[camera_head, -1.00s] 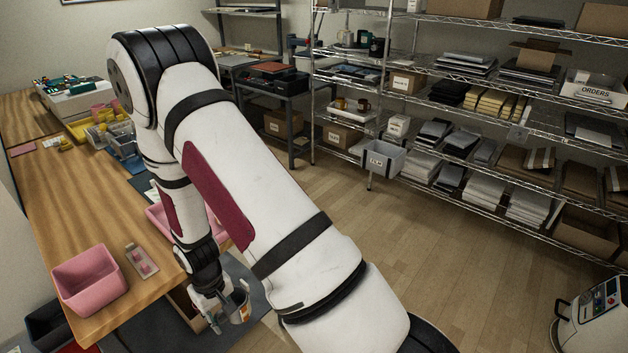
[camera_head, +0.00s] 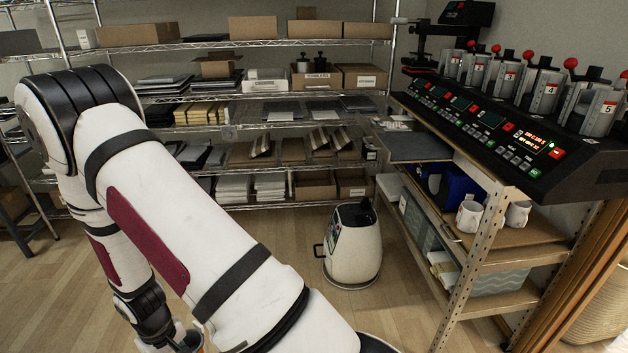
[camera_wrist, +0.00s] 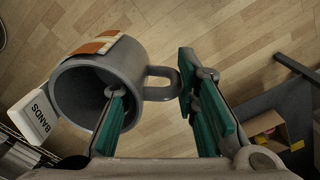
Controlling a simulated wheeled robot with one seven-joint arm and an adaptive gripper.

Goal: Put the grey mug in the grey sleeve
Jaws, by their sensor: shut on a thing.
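The grey mug (camera_wrist: 88,85) fills the left of the wrist view, its opening facing the camera and an orange-brown and white patch on its side. My gripper (camera_wrist: 158,84) is shut on the mug, one green-padded finger at its opening and the other beyond the handle. The exact contact is hard to see. In the head view my gripper (camera_head: 186,343) is cut by the bottom edge, far from the press. Several grey sleeves stand in a row on the black press (camera_head: 490,130) at right, including sleeve 5 (camera_head: 593,112) and sleeve 4 (camera_head: 543,94). All look alike in grey.
Two white mugs, one at the left (camera_head: 469,216) and one at the right (camera_head: 517,214), stand on the shelf below the press. A white wheeled machine (camera_head: 353,245) stands on the floor before it. Wire shelves (camera_head: 230,95) line the back. Floor (camera_head: 275,228) between is clear.

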